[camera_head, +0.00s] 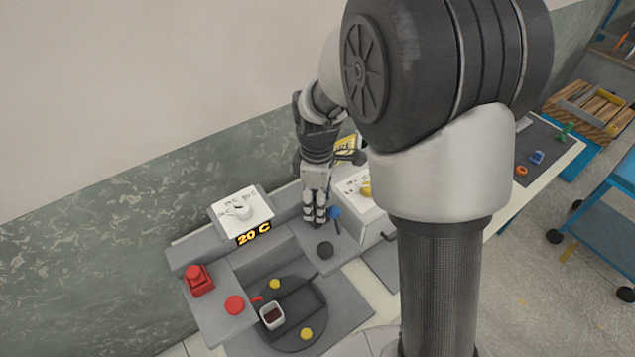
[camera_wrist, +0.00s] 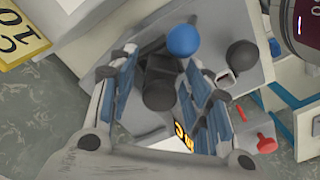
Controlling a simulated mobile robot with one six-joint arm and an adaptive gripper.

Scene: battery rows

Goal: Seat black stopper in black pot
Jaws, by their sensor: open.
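My gripper (camera_head: 315,218) is open over the grey bench unit, beside a blue ball-shaped knob (camera_head: 334,212). In the wrist view, a dark cylindrical piece (camera_wrist: 159,94) shows between the spread fingers (camera_wrist: 165,90); neither finger visibly grips it. I cannot tell whether it is the black stopper or the black pot. A separate round black piece (camera_head: 325,250) sits on the grey top just in front of my gripper; it also shows in the wrist view (camera_wrist: 242,54), right of the blue knob (camera_wrist: 183,40). Which one is the stopper is unclear.
A white square cup (camera_head: 268,325) with dark red contents stands on a dark round plate, near yellow discs (camera_head: 306,333). A red button (camera_head: 235,305) and a red block (camera_head: 198,282) are at left. A "20 C" display (camera_head: 254,234) and the wall stand behind.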

